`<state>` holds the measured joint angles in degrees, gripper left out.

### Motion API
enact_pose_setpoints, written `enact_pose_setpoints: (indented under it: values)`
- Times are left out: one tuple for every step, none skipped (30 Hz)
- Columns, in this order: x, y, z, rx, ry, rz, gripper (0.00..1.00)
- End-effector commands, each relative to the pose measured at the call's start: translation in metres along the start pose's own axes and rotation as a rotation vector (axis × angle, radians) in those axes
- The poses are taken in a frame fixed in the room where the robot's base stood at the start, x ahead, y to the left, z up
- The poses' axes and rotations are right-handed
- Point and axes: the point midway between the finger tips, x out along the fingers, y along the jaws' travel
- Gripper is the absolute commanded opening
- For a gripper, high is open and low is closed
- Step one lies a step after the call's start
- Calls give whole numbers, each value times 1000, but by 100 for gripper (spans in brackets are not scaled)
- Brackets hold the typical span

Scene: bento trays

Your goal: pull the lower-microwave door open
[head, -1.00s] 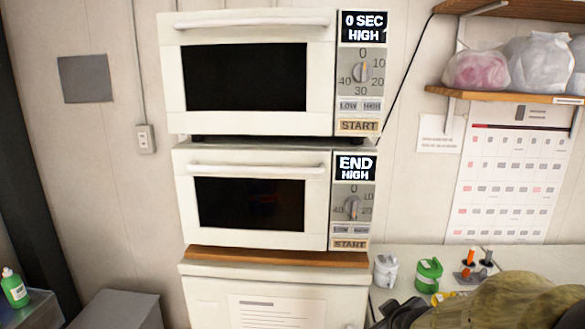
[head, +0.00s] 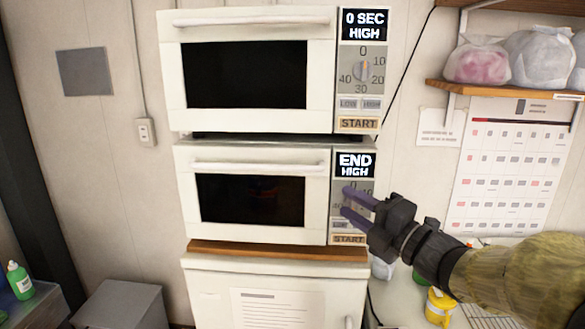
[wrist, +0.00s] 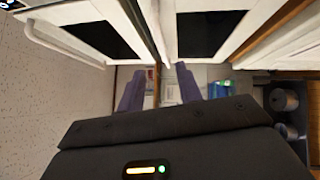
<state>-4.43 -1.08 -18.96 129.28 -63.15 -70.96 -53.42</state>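The lower microwave (head: 185,215) is white, with its door (head: 318,200) shut and a dark window. A white horizontal bar handle (head: 258,167) runs along the top of that door. Its display reads END HIGH. My gripper (head: 345,203) is open, with two purple fingers apart, in front of the lower microwave's control panel, below and right of the handle. Nothing shows between the fingers. In the wrist view the open fingers (wrist: 158,90) show with the microwave fronts above them.
The upper microwave (head: 325,70), also shut, sits directly above. Both stand over a wooden board (head: 270,251) on a white cabinet (head: 215,290). A counter at right holds a yellow container (head: 440,308).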

Motion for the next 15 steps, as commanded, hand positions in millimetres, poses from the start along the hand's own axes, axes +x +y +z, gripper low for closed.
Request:
enact_pose_setpoints:
  values:
    - [0,0,0,1,0,0,35]
    - [1,0,0,1,0,0,35]
    - [2,0,0,2,0,-1,35]
    - [3,0,0,2,0,-1,35]
    - [5,1,0,3,0,-1,35]
    - [8,1,0,3,0,-1,35]
    - [11,1,0,3,0,-1,35]
    - [14,1,0,3,1,-1,35]
    - [19,2,0,3,1,-2,35]
    - [24,2,0,3,1,-1,35]
    - [28,2,0,4,1,-2,35]
    - [35,2,0,5,1,-3,35]
    - [40,3,0,4,1,-2,35]
    - [46,3,0,4,2,-2,35]
    - [53,3,0,4,1,-2,35]
